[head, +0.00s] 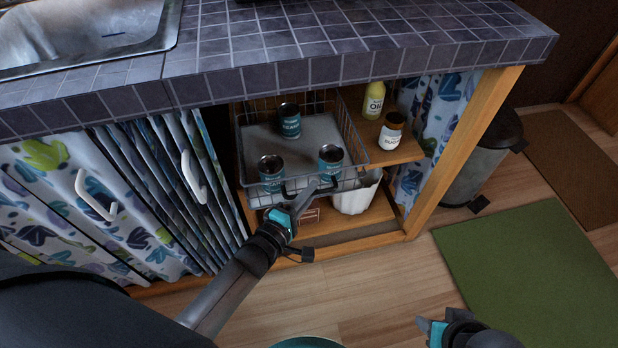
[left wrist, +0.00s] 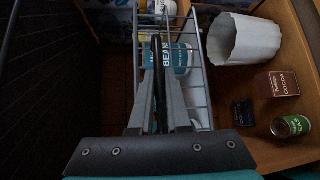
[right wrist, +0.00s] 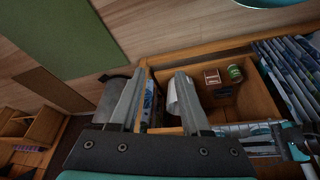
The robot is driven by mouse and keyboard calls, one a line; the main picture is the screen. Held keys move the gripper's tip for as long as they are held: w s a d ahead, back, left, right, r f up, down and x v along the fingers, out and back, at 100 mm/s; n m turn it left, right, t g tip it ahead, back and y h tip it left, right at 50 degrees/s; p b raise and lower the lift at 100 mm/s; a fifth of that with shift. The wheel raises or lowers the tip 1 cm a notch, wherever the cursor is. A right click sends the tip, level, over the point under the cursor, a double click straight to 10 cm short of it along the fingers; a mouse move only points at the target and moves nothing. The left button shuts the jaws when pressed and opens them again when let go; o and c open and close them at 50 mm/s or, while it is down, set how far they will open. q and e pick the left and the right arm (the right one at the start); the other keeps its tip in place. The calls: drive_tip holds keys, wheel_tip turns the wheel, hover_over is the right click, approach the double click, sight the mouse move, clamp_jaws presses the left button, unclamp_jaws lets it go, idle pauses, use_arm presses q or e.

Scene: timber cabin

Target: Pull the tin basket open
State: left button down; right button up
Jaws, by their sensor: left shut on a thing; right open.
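The tin basket (head: 351,184) is a grey wire drawer under the tiled counter, standing out from its shelf space. Three teal-labelled tins stand in it: a back tin (head: 289,121), a left tin (head: 271,172) and a right tin (head: 330,160). My left gripper (head: 304,198) is shut on the dark handle at the basket's front. In the left wrist view its fingers (left wrist: 157,45) meet in front of the wires (left wrist: 203,85); they hide part of the handle. My right gripper (head: 432,328) is open and empty, low at the right; its spread fingers show in the right wrist view (right wrist: 158,92).
A yellow bottle (head: 374,100) and a white jar (head: 391,131) stand on the shelf to the right. Below are a white pot (head: 356,197), a cocoa box (left wrist: 277,84) and a green tin (left wrist: 291,126). A wooden post (head: 466,150) bounds the right. Open floor lies in front.

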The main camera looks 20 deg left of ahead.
use_arm(q)
drive_tip(key=s+d+p, duration=0.3)
drive_tip(key=s+d, duration=0.4)
drive_tip(key=s, duration=0.3)
drive_tip(key=shift+s+p, duration=0.3)
drive_tip(key=shift+p, duration=0.05)
use_arm(e)
drive_tip(key=s+f+g, duration=0.1)
drive_tip(key=s+f, duration=0.2)
drive_tip(key=f, duration=0.5)
drive_tip(key=shift+d+f, duration=0.2)
drive_tip(key=shift+d, duration=0.05)
use_arm(q)
drive_tip(key=c, duration=1.2)
unclamp_jaws()
drive_tip(key=shift+o, duration=0.2)
